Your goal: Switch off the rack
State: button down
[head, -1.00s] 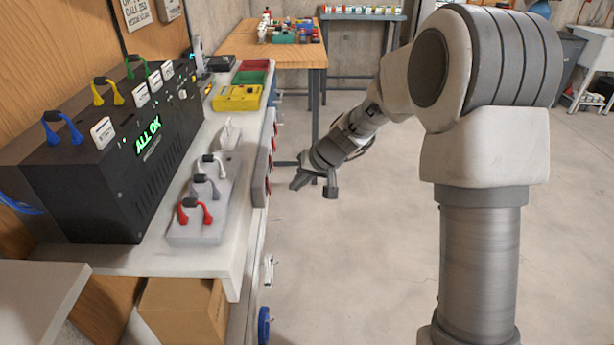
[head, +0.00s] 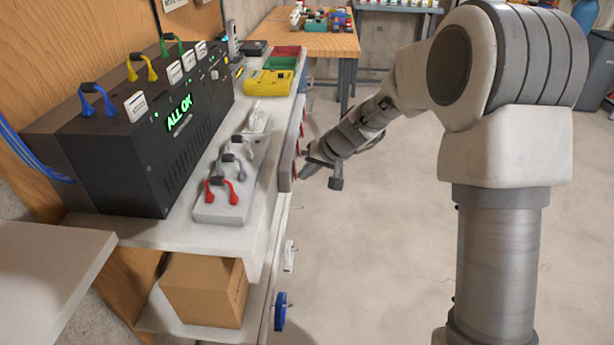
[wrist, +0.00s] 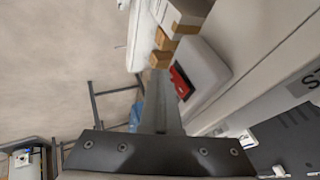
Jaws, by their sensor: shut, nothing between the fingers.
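The rack (head: 150,130) is a black box on the bench at the left of the head view. Its front display (head: 180,113) glows green and reads "ALL OK". Blue (head: 97,98), yellow (head: 141,67) and green handle-like loops stand on top, with white labels between them. A grey panel with red parts (head: 297,148) is on the bench's front edge. My gripper (head: 308,170) is shut and empty, low beside that panel; I cannot tell whether it touches. In the wrist view, a red part in a pale housing (wrist: 181,80) shows just beyond my gripper (wrist: 160,90).
A grey strip (head: 222,200) with red, grey and white loops lies on the bench before the rack. Yellow (head: 268,83), green and red trays sit farther back. A cardboard box (head: 205,290) and a blue round knob (head: 280,312) are below.

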jog(key=shift+a, duration=0.1)
jog(key=shift+r, duration=0.1)
jog(key=shift+r+p, duration=0.4)
jog(key=shift+r, duration=0.3)
